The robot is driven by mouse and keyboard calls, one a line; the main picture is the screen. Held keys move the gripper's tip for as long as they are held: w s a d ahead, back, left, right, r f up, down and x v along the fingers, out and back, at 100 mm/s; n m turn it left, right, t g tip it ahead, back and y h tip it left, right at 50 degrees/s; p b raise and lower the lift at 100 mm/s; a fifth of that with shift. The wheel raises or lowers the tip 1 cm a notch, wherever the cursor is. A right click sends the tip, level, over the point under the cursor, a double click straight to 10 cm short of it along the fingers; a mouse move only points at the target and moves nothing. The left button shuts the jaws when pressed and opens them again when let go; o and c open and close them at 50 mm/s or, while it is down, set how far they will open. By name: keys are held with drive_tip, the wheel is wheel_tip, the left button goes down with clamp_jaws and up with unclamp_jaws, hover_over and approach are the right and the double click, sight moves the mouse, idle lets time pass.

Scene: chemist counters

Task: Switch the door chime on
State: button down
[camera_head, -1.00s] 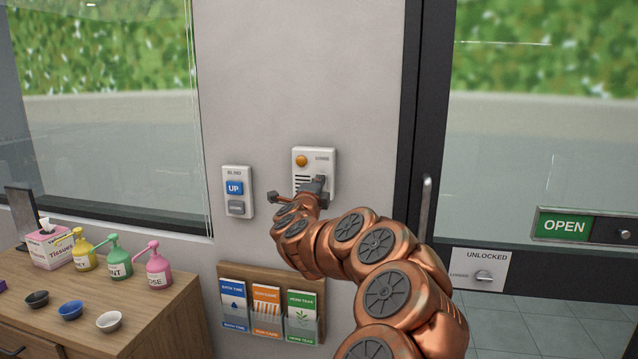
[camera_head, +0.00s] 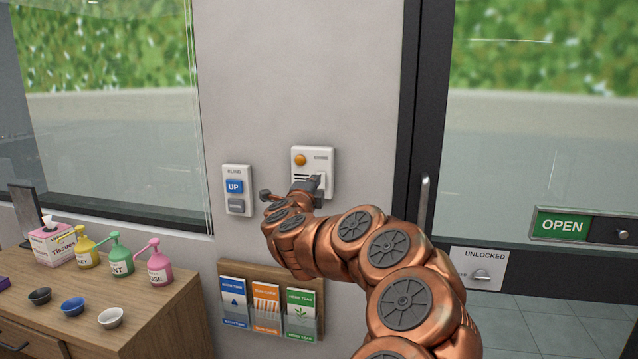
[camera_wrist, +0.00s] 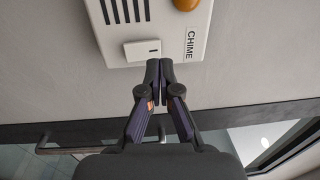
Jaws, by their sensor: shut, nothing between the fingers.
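The door chime (camera_head: 325,160) is a white wall box with an orange dome and dark slots, left of the door frame. In the wrist view the chime box (camera_wrist: 170,35) is labelled CHIME, and its white rocker switch (camera_wrist: 142,49) has a small dark mark. My gripper (camera_wrist: 159,62) is shut and empty, its fingertips right at the switch's lower right edge; I cannot tell whether they touch. In the head view my gripper (camera_head: 316,183) covers the lower part of the chime.
A blind control (camera_head: 236,190) with a blue UP button is left of the chime. A leaflet rack (camera_head: 312,333) hangs below. The glass door has a vertical handle (camera_head: 424,205) and a lock plate (camera_head: 480,269). A wooden counter (camera_head: 150,310) with pump bottles and bowls stands at left.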

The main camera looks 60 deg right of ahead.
drive_tip(key=r+b+v, duration=0.2)
drive_tip(key=v, duration=0.7)
drive_tip(key=shift+s+a+b, duration=0.15)
drive_tip(key=shift+a+b, duration=0.15)
drive_tip(key=shift+a, duration=0.1)
